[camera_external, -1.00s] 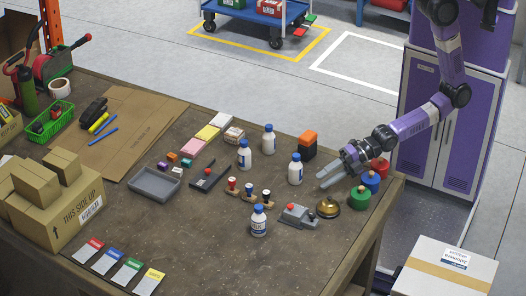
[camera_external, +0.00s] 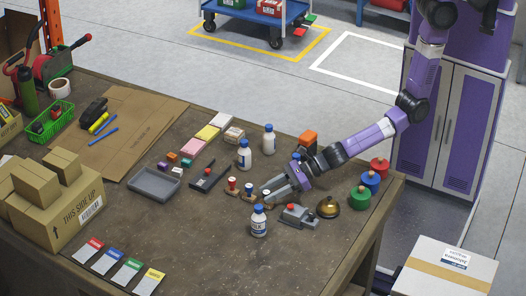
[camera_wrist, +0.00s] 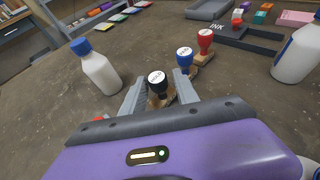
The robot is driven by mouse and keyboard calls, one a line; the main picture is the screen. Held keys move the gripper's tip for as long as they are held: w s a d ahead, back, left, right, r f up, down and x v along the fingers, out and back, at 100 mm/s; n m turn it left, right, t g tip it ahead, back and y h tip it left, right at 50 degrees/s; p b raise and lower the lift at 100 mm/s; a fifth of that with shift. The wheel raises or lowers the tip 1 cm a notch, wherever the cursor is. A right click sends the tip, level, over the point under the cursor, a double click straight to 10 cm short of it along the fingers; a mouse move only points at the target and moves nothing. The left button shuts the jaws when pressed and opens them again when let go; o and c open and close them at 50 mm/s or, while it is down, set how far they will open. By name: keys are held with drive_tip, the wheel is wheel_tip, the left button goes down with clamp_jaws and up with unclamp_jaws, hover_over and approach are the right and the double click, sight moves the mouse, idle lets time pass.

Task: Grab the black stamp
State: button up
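The black stamp (camera_wrist: 158,84), with a white round top and a wooden base, stands upright between the two fingers of my gripper (camera_wrist: 158,92) in the wrist view. My gripper is open, with a finger on each side of the stamp and gaps showing. In the external view my gripper (camera_external: 272,191) is low over the table at the right end of the stamp row, and its fingers largely hide the black stamp there. The blue stamp (camera_wrist: 184,58) stands just beyond the fingertips, and the red stamp (camera_wrist: 204,41) is behind it.
A blue-capped white bottle (camera_external: 259,222) stands close in front of my gripper; it shows left in the wrist view (camera_wrist: 98,70). Another bottle (camera_external: 244,155) is behind the stamps. A grey device with a red knob (camera_external: 299,216) and a brass bell (camera_external: 328,207) are to the right.

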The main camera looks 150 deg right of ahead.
drive_tip(key=b+x, duration=0.1)
drive_tip(key=x, duration=0.3)
drive_tip(key=shift+w+b, duration=0.25)
drive_tip(key=shift+b, duration=0.05)
drive_tip(key=shift+r, duration=0.1)
clamp_jaws()
drive_tip(key=shift+r, duration=0.15)
